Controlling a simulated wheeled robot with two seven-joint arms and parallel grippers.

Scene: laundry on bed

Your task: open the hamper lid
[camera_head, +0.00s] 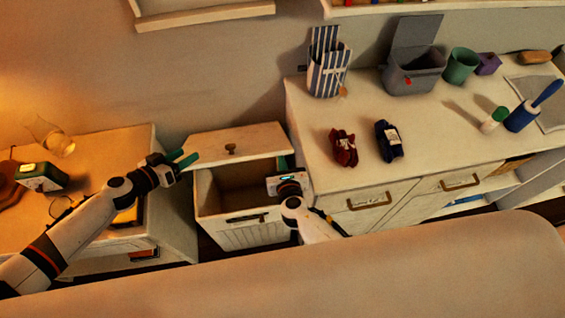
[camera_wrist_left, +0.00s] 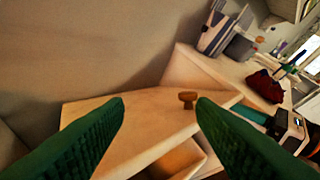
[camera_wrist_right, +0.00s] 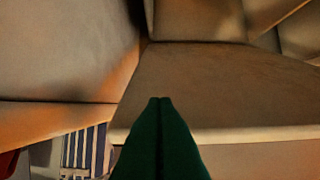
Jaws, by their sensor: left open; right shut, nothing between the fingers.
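The hamper (camera_head: 240,236) is a cream box between two cabinets. Its lid (camera_head: 215,147) is raised, with a small brown knob (camera_head: 232,148) on it, and the dark inside shows below its front edge. My left gripper (camera_head: 183,160) is at the lid's left end, green fingers apart and empty. In the left wrist view the lid (camera_wrist_left: 150,105) and knob (camera_wrist_left: 188,99) show beyond the fingers (camera_wrist_left: 160,105). My right gripper is at the hamper's right side below the lid, its fingers hidden in the head view. In the right wrist view its fingertips (camera_wrist_right: 160,100) are together before a pale panel.
The right counter (camera_head: 310,115) holds a striped bag (camera_head: 328,70), a grey open bin (camera_head: 412,75), dark red (camera_head: 343,147) and navy (camera_head: 389,141) bundles. A left cabinet (camera_head: 100,150) holds a glass lamp. A pale bed surface (camera_head: 300,275) spans the front.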

